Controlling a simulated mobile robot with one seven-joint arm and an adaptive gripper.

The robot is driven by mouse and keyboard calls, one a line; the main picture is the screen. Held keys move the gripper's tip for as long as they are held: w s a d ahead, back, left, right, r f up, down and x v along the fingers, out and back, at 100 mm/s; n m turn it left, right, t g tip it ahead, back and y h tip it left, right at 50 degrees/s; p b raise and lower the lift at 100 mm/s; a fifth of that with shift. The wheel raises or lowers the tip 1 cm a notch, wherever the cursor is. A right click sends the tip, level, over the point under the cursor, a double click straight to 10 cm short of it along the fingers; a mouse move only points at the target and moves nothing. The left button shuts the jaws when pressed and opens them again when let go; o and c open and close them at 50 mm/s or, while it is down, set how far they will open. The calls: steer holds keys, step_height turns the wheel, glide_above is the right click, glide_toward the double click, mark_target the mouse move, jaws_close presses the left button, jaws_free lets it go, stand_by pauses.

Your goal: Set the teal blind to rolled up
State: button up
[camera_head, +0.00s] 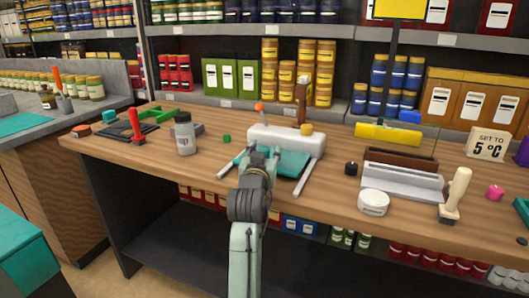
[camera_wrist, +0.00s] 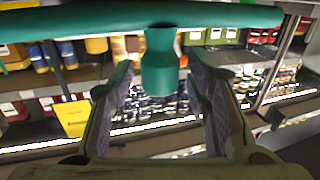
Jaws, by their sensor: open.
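The teal blind (camera_head: 293,163) is a flat teal sheet between two pale rails, in front of a white rounded housing (camera_head: 290,139) on the wooden counter. It lies drawn out toward me, not rolled up. My gripper (camera_head: 262,154) is over the left part of the blind and hides some of it. In the wrist view a teal bar (camera_wrist: 75,22) crosses the top, with a thick teal knob (camera_wrist: 158,62) between the fingers of my gripper (camera_wrist: 160,85). The fingers are open, with gaps visible on both sides of the knob.
A grey jar (camera_head: 184,134) and a red-handled tool (camera_head: 135,125) stand to the left. A black knob (camera_head: 351,168), a white round tin (camera_head: 374,203), a grey tray (camera_head: 402,181) and a wooden-handled stamp (camera_head: 456,194) are to the right. Stocked shelves rise behind the counter (camera_head: 230,205).

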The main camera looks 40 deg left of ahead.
steer(key=v, duration=1.2)
steer(key=w+a+m+h+b, duration=0.1)
steer(key=b, duration=0.1)
steer(key=w+a+h+b, duration=0.1)
steer(key=a+b, duration=0.1)
steer(key=w+a+m+h+b, duration=0.1)
steer(key=w+h+b, duration=0.1)
steer(key=b, duration=0.1)
steer(key=shift+w+a+f+m, duration=0.1)
steer(key=shift+a+f+m, duration=0.2)
steer(key=shift+f, duration=0.1)
steer(key=a+r+m+g+h+b, duration=0.1)
steer(key=h+b, duration=0.1)
steer(key=b, duration=0.1)
steer(key=shift+a+r+m, duration=0.15)
steer(key=shift+r+m, duration=0.05)
steer(key=shift+m, duration=0.1)
steer(key=s+r+m+g+h+b, duration=0.1)
steer(key=s+r+m+h+b, duration=0.1)
steer(key=s+r+h+b, duration=0.15)
steer(key=shift+y, duration=0.35)
steer(key=x, duration=1.1)
